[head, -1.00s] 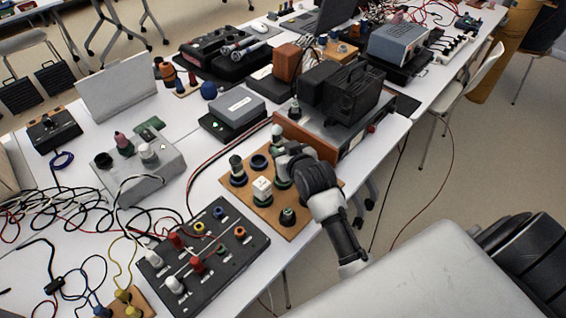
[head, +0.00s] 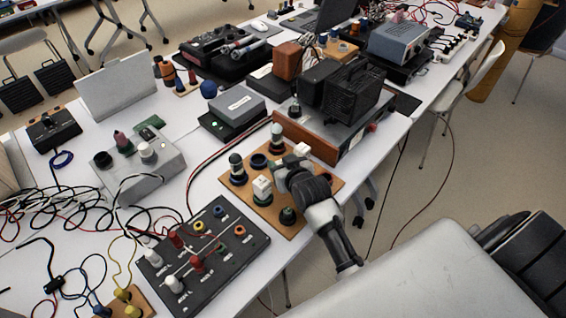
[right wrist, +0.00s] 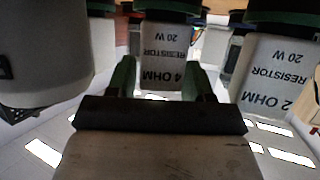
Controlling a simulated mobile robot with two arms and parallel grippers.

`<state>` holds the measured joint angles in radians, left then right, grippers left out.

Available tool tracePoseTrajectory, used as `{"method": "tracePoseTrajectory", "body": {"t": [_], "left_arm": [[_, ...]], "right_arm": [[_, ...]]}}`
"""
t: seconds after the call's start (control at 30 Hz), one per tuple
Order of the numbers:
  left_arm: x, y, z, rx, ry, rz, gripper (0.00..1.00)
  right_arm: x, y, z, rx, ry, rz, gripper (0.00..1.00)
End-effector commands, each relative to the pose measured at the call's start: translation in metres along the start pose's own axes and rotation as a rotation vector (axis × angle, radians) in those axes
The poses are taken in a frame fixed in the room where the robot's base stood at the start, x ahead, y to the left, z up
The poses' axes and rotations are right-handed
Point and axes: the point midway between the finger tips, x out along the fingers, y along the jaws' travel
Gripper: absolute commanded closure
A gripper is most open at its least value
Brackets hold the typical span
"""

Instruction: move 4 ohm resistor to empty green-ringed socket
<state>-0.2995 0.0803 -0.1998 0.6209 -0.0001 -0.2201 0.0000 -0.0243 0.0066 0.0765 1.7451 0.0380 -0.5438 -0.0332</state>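In the right wrist view, upside down, the white 4 ohm resistor (right wrist: 164,62) lies between the green fingers of my right gripper (right wrist: 160,80). The fingers are close to its sides; whether they press on it is unclear. The 2 ohm resistor (right wrist: 272,78) is to the right. In the head view my right gripper (head: 284,168) is over the wooden socket board (head: 238,189) and hides part of it. A white block (head: 302,149) shows just beyond it; its label cannot be read. A dark green-ringed socket (head: 288,216) is at the near corner. My left gripper is not visible.
Also on the board are a white block (head: 262,188), a blue-ringed socket (head: 259,161) and upright plugs (head: 277,136), (head: 237,164). A black terminal panel (head: 222,256) lies in front. A dark-grilled device (head: 354,95) stands behind. Loose cables cover the table's left.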

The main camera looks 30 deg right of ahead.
Motion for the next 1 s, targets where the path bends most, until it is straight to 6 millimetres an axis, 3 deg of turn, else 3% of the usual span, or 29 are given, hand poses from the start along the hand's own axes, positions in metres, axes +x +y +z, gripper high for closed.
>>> {"method": "tracePoseTrajectory", "body": {"t": [0.07,0.47,1.0], "left_arm": [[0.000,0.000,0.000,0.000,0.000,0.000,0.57],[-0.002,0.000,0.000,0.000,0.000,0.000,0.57],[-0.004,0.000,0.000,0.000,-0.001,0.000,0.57]], "right_arm": [[0.000,0.000,0.000,0.000,0.000,0.000,0.36],[-0.006,0.000,-0.006,-0.001,0.000,0.000,0.36],[-0.109,0.000,-0.005,-0.001,0.000,0.000,0.36]]}}
